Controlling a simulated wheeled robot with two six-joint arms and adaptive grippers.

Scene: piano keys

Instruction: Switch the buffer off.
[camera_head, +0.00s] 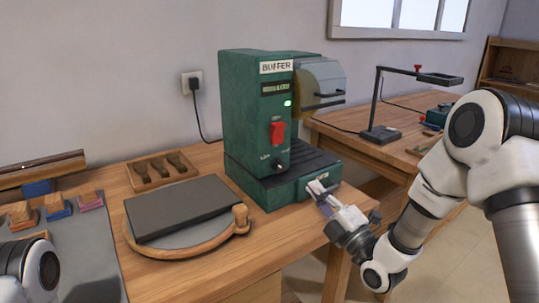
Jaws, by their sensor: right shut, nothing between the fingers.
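The buffer (240,110) is a green machine with a "BUFFER" label, standing upright on the wooden bench. Its red rocker switch (277,132) is on the front face, with a small green lamp (287,103) lit above it. A small knob (278,167) sits below the switch. A buffing wheel (318,78) sits behind a clear guard at its upper right. My right gripper (318,188) is shut and empty, in front of the buffer's base, lower and to the right of the switch. I cannot tell whether it touches the base. Only part of my left arm shows; its gripper is out of view.
A plug (192,82) with a black cord is in the wall socket. A dark slab (180,208) lies on a round wooden-rimmed board left of the buffer. A wooden tray (160,170) holds dark tools behind it. A second bench (400,150) with a lamp stands right.

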